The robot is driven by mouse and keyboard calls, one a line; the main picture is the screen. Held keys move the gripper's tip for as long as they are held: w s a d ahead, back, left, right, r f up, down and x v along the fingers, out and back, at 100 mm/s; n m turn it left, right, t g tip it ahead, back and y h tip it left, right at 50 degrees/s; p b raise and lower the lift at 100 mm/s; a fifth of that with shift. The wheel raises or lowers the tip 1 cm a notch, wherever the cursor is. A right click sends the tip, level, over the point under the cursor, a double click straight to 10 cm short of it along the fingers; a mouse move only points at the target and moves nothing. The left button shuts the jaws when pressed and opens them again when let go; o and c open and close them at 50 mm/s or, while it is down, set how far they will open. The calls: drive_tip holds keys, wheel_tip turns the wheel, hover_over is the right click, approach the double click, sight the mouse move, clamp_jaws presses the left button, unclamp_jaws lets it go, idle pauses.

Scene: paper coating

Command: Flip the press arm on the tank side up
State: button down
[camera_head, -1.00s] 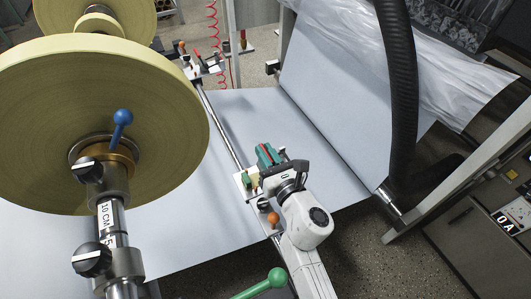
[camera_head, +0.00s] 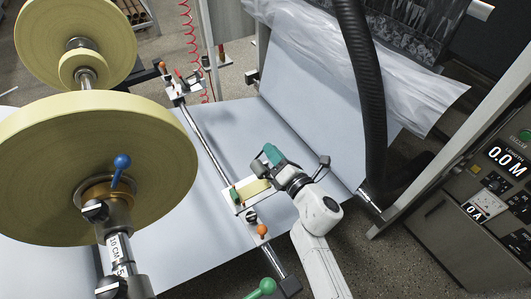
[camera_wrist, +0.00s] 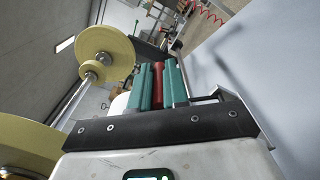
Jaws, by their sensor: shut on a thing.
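My gripper (camera_head: 268,156) is over the blue-grey sheet, just above the near press arm. In the wrist view its teal fingers (camera_wrist: 159,86) are shut on a red handle (camera_wrist: 157,84). In the head view my gripper hides this handle. The near press arm (camera_head: 250,190) has a white bracket, a cream-yellow block and a green piece, and sits on a steel rod (camera_head: 210,145). The exact angle of the press arm is hard to tell.
A similar far press assembly (camera_head: 182,86) stands at the rod's other end. Large yellow paper rolls (camera_head: 100,170) fill the left. A black hose (camera_head: 365,90) hangs to the right, beside a control panel (camera_head: 495,190). An orange knob (camera_head: 262,230) is close to the near press arm.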

drive_tip(key=shift+w+d+f+m, duration=0.15)
drive_tip(key=shift+w+d+m, duration=0.3)
drive_tip(key=shift+d, duration=0.2)
drive_tip(key=shift+w+d+f+m, duration=0.1)
drive_tip(key=shift+w+d+m, duration=0.25)
drive_tip(key=shift+d+m, duration=0.25)
drive_tip(key=shift+d, duration=0.1)
drive_tip(key=c, duration=1.1)
unclamp_jaws()
drive_tip(key=p+v, duration=0.2)
drive_tip(key=v, duration=0.8)
drive_tip(key=shift+s+d, duration=0.25)
drive_tip(key=shift+s, duration=0.05)
